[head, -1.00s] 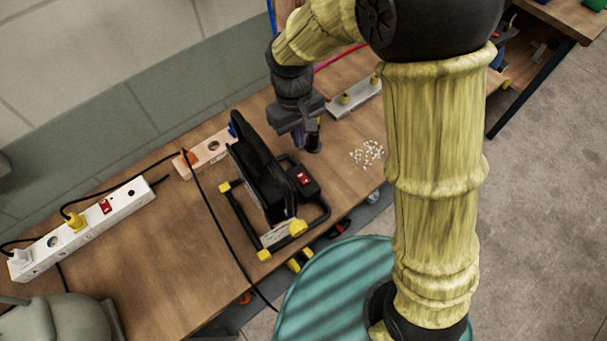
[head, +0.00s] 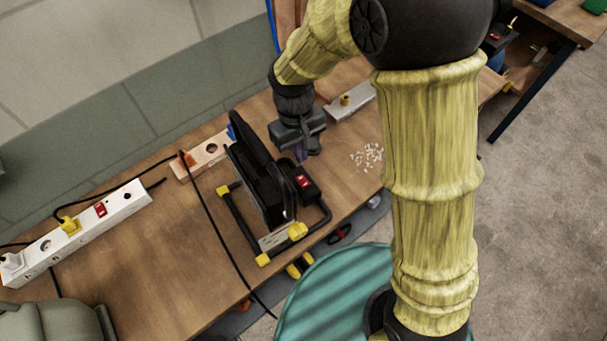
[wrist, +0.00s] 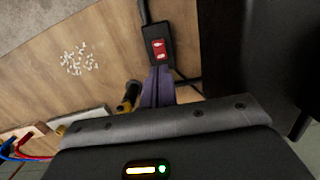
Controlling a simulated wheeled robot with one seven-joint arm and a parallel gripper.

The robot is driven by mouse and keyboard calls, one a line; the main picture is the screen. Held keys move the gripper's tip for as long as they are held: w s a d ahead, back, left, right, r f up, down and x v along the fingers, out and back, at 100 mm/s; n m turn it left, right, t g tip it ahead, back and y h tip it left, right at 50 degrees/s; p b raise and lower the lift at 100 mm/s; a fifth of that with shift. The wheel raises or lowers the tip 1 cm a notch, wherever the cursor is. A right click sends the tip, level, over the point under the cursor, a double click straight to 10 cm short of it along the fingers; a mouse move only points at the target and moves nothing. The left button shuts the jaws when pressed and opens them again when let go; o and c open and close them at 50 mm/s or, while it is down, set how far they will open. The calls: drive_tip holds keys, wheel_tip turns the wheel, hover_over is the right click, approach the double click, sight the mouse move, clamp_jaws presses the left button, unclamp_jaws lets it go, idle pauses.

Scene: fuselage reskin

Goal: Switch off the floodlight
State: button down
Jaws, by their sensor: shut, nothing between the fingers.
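The black floodlight (head: 262,180) stands on the wooden bench on a tubular frame with yellow corner pieces. Its switch box with a red rocker switch (head: 304,182) is at the right side of the lamp. The red switch also shows in the wrist view (wrist: 158,48), at top centre. My gripper (head: 303,154) is shut and empty, pointing down just behind the switch box. In the wrist view its dark purple fingertips (wrist: 158,72) appear just below the red switch; I cannot tell whether they touch the box.
A white power strip (head: 80,232) with a yellow plug and a red switch lies at left. A wooden socket block (head: 205,154) is behind the lamp. White pellets (head: 367,156) lie on clear bench to the right. A teal round top (head: 330,295) stands in front.

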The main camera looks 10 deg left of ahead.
sight(304, 184)
drive_tip(key=f, duration=0.3)
drive_tip(key=f+p, duration=0.1)
drive_tip(key=f, duration=0.2)
drive_tip(key=s+d+f, duration=0.1)
drive_tip(key=f, duration=0.2)
drive_tip(key=shift+f, duration=0.35)
drive_tip(key=shift+a+f, duration=0.1)
